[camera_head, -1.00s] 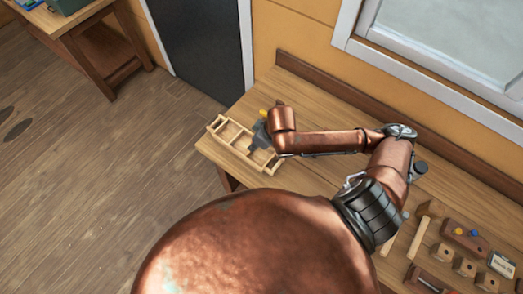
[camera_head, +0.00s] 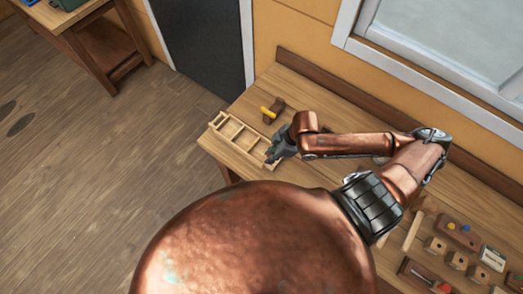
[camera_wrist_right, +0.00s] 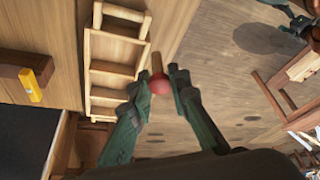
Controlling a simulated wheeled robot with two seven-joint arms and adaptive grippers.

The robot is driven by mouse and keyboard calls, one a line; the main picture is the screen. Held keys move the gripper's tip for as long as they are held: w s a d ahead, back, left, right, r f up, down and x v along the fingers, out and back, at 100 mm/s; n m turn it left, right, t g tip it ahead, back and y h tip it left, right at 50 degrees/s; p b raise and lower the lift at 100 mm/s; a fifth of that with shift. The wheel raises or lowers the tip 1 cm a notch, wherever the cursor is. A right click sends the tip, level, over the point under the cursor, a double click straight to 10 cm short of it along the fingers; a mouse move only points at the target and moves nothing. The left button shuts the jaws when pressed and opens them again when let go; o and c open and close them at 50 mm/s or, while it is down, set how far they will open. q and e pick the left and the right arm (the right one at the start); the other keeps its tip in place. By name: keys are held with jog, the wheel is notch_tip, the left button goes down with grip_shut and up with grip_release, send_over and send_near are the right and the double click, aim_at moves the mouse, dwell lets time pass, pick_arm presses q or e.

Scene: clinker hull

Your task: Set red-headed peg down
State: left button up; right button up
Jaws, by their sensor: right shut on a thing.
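My right gripper (camera_head: 274,153) is at the near right end of the light wooden compartment tray (camera_head: 219,127) in the head view. In the right wrist view, my right gripper (camera_wrist_right: 157,84) is shut on the red-headed peg (camera_wrist_right: 158,85). Its round red head sits between the fingertips, and its wooden shaft points away from the gripper. The tray (camera_wrist_right: 89,74) lies left of the peg in the wrist view. The peg cannot be made out in the head view. My left gripper is not in view.
A brown block with a yellow part (camera_head: 267,112) stands behind the tray. The bench's left edge is close to the tray, with open floor (camera_head: 110,190) beyond.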

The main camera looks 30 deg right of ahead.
jog(key=w+f, duration=0.2)
jog(key=w, duration=0.1)
jog(key=w+d+f+p, duration=0.1)
jog(key=w+f, duration=0.2)
jog(key=w+f+p, duration=0.1)
jog(key=w+f, duration=0.1)
jog(key=w, duration=0.1)
jog(key=shift+w+d+f, duration=0.15)
jog(key=shift+d+f, duration=0.05)
jog(key=shift+d, duration=0.05)
notch_tip(320, 180, down, 3)
jog(key=shift+w+p, duration=0.15)
jog(key=shift+p, duration=0.35)
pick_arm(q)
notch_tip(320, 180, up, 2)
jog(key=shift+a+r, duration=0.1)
pick_arm(e)
jog(key=shift+f, duration=0.25)
jog(key=shift+f, duration=0.15)
jog(key=o, duration=0.7)
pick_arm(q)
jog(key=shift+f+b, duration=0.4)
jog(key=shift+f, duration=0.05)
pick_arm(e)
jog(key=v, duration=1.2)
